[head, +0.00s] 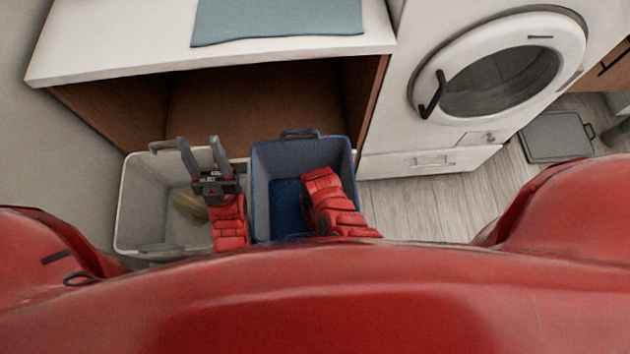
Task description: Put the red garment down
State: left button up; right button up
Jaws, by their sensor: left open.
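My left gripper (199,148) is open, with its two grey fingers spread above the white bin (133,205) and nothing between them. A tan, brownish item (189,206) lies in the white bin, partly behind my left wrist. No red garment can be made out as separate from my own red arm parts. My right arm's red segmented part reaches over the blue bin (270,205). The jaws of my right gripper do not show.
A white counter (120,45) with a blue-grey cloth (275,20) stands behind the bins, above an open brown compartment (255,95). A front-loading washer (395,100) is to the right. A grey lidded box (555,137) sits on the floor farther right. Floor between is clear.

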jog(key=o, duration=1.2)
jog(key=shift+f, duration=0.1)
jog(key=shift+a+r, duration=0.1)
jog(key=shift+r, duration=0.55)
notch_tip(320, 180, up, 11)
jog(key=shift+f+p, duration=0.1)
jog(key=shift+p, duration=0.6)
